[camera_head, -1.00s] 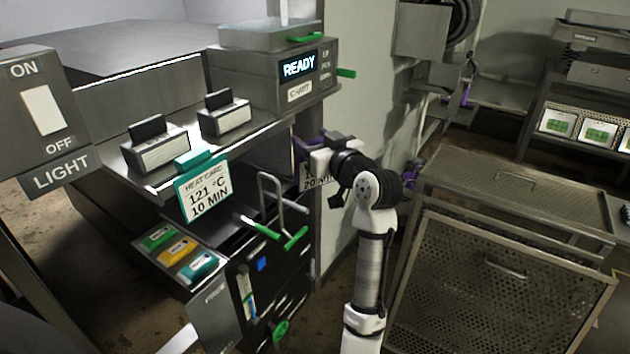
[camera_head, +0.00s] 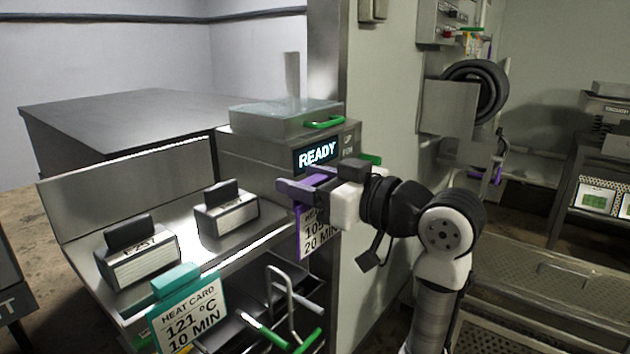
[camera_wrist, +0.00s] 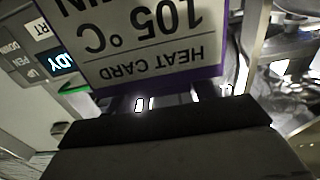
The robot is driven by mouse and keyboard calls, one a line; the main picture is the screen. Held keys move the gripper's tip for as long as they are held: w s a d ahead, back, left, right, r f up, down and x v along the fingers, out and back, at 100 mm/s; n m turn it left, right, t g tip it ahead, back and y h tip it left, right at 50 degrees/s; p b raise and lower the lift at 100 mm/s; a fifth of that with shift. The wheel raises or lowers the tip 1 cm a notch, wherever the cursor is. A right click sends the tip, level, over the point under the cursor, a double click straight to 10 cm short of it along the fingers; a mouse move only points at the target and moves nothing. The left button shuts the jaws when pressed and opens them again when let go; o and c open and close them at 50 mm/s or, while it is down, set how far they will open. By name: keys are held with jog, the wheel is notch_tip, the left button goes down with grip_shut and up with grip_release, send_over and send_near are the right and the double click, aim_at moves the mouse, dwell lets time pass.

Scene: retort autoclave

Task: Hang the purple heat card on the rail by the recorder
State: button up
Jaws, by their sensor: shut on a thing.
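My gripper (camera_head: 303,187) is shut on the purple heat card (camera_head: 316,238), in front of the recorder (camera_head: 262,160) with its READY display. The card hangs down from the jaws, partly hidden by my gripper; 20 MIN shows at its bottom. In the wrist view the card (camera_wrist: 150,42) appears upside down, reading HEAT CARD 105 °C, with a purple edge. A teal heat card (camera_head: 188,312), reading 121 °C 10 MIN, hangs at the front edge of the shelf (camera_head: 235,252). In the head view I cannot tell whether the purple card touches that edge.
Two grey blocks with black handles (camera_head: 226,212) (camera_head: 137,258) stand on the shelf. A bent metal bar (camera_head: 293,290) with green ends is below. A wall panel edge (camera_head: 375,130) is close behind my wrist. Perforated metal covers (camera_head: 530,265) are at right.

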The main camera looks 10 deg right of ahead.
aim_at(323, 234)
jog(key=w+a+f+b, duration=0.3)
jog(key=w+a+f, duration=0.2)
dwell(0.8)
jog(key=shift+f+b, duration=1.4)
jog(key=shift+f, duration=0.3)
dwell(0.8)
jog(key=o, duration=1)
jog(key=shift+o, duration=0.2)
jog(key=shift+d, duration=0.15)
jog(key=b+v, duration=0.3)
jog(key=v, duration=0.9)
jog(key=shift+d, duration=0.1)
jog(key=shift+v, duration=0.75)
